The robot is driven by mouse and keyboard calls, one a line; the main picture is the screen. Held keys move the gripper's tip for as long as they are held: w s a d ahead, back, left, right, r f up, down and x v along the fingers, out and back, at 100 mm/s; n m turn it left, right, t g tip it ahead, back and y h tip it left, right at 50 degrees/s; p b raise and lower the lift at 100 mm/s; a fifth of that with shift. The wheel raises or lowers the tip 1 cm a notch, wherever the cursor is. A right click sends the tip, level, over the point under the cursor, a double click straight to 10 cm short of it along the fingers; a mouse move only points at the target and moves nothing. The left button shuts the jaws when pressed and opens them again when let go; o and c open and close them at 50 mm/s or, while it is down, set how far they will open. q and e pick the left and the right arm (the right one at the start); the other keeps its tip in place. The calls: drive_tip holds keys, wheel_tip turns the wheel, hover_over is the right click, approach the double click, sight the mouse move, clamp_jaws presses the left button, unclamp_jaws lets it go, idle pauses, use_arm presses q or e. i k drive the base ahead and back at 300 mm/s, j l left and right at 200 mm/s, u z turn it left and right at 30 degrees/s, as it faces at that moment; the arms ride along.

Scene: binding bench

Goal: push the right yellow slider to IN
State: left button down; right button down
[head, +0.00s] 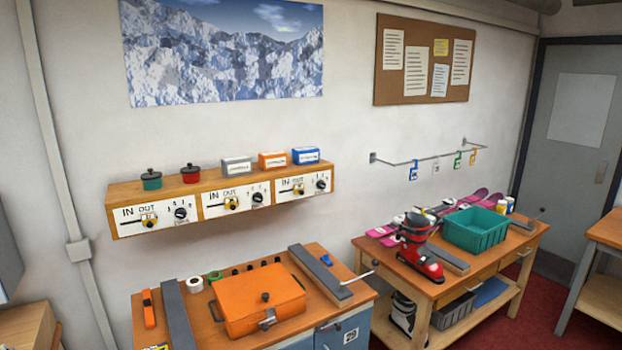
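A wooden wall shelf (118,190) carries three white panels, each with IN and OUT lettering, a yellow slider and a black dial. The right yellow slider (299,189) is on the right panel (284,196) and sits under OUT, at the right end of its slot. The middle yellow slider (232,203) and the left yellow slider (150,220) also appear under OUT. Neither of my grippers shows in the head view.
Pots and small boxes, including a blue box (306,155), stand on the shelf. Below is a bench with an orange case (259,301) and grey bars. A second bench at right holds a ski boot (419,250) and green crate (476,231). The wall before the panels is unobstructed.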

sight(298, 189)
drive_tip(key=i+l, duration=0.15)
drive_tip(key=i, duration=0.3)
drive_tip(key=i+l, duration=0.2)
drive_tip(key=i, duration=0.3)
drive_tip(key=i+l+u, duration=0.1)
drive_tip(key=i, duration=0.35)
drive_tip(key=i+l, duration=0.25)
drive_tip(key=i, duration=0.2)
